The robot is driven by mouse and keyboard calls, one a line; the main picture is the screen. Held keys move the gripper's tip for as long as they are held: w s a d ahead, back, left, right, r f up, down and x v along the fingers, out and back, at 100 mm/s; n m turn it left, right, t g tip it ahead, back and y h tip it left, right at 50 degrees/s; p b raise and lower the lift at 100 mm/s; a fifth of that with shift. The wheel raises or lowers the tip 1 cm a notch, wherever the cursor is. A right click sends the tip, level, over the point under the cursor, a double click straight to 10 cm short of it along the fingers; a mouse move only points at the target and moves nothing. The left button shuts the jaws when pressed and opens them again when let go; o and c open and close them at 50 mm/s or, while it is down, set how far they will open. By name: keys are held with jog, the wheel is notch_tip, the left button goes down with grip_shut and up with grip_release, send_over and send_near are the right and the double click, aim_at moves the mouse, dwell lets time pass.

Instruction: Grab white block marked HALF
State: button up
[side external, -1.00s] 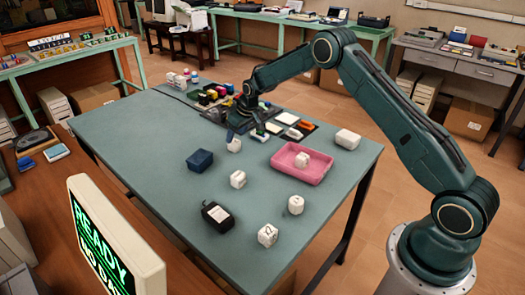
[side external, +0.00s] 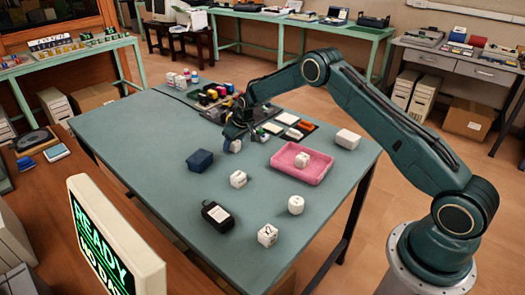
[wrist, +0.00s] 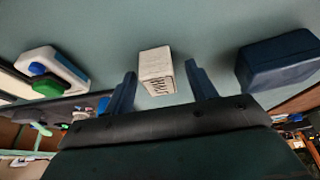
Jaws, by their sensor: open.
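A white block (wrist: 157,71) with dark lettering on one face, looking like HALF, shows in the wrist view between my two blue fingertips. My gripper (wrist: 160,77) is open, with a gap on each side of the block. In the side external view my gripper (side external: 233,134) is low over the far middle of the table. It partly hides the white block (side external: 236,146) there.
A dark blue block (wrist: 278,61) lies right of my fingers. Other white blocks (side external: 238,179), a black box (side external: 217,216) and a pink tray (side external: 314,178) holding a white block stand nearer. Coloured items (side external: 290,119) crowd behind.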

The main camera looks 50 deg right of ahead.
jog(key=c, duration=1.1)
jog(key=shift+o, duration=0.2)
jog(key=shift+r, duration=0.15)
notch_tip(320, 180, up, 20)
dwell(0.5)
